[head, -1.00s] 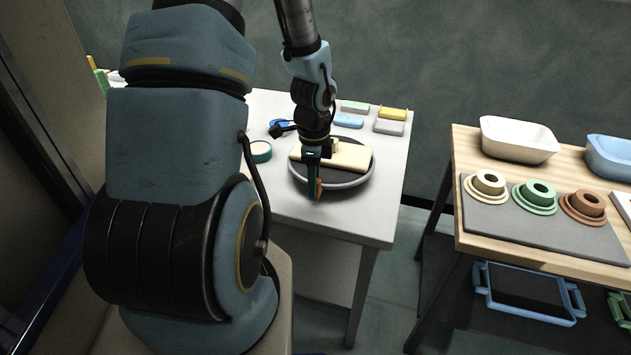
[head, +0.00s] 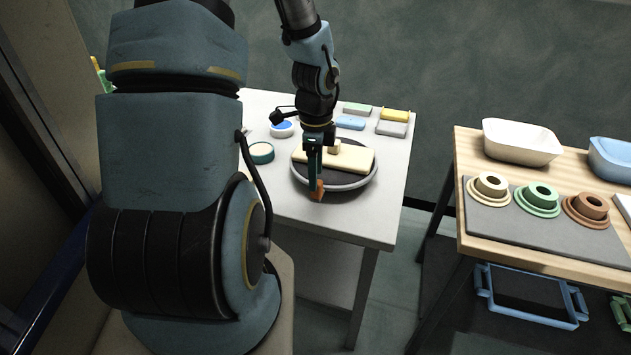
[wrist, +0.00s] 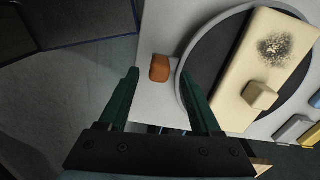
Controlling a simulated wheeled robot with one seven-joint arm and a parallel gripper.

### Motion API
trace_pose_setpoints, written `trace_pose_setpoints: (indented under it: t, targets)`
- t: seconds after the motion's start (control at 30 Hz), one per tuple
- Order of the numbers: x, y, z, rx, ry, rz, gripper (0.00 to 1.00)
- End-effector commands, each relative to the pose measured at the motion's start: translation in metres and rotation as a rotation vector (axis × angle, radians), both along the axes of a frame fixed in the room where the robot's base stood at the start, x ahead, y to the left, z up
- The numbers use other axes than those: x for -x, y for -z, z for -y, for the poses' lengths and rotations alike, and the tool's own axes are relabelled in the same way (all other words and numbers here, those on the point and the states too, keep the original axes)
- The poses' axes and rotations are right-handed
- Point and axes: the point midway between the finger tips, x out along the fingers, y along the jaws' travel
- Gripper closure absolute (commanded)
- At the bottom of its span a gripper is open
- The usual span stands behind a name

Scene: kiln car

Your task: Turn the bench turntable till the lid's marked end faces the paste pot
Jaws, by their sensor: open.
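The bench turntable (head: 345,187) is a dark round plate with a pale rim. A cream rectangular lid (head: 358,160) with a square knob lies on it. In the wrist view the lid (wrist: 240,112) has a dark speckled mark near its upper end; I cannot make out this mark in the head view. An orange-brown block (wrist: 160,68) is at the turntable's rim. My gripper (wrist: 158,72) is open, its fingers reaching to either side of that block. Two small round pots stand left of the turntable, one teal (head: 261,153), one blue-topped (head: 283,129); I cannot tell which holds paste.
Several coloured blocks (head: 391,128) lie at the white bench's back right. A wooden table (head: 470,150) to the right, across a gap, holds basins (head: 520,142) and ringed pieces (head: 488,188) on a grey mat. The bench front is clear.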

Motion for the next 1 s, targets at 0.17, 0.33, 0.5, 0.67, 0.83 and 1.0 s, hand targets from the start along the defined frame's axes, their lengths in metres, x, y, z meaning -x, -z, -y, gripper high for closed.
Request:
trace_pose_setpoints:
  t: [0.17,0.33,0.5,0.67,0.83,1.0]
  targets:
    - [-0.002,-0.038,-0.001,0.000,-0.003,0.006,0.35]
    - [-0.001,-0.062,-0.001,0.000,-0.003,0.004,0.35]
    - [-0.001,-0.073,-0.001,0.000,-0.002,0.002,0.35]
    - [0.000,-0.073,-0.001,0.000,-0.001,0.001,0.35]
    - [0.000,-0.074,-0.001,-0.001,-0.009,0.001,0.35]
    - [0.009,-0.080,-0.016,-0.007,-0.236,0.018,0.35]
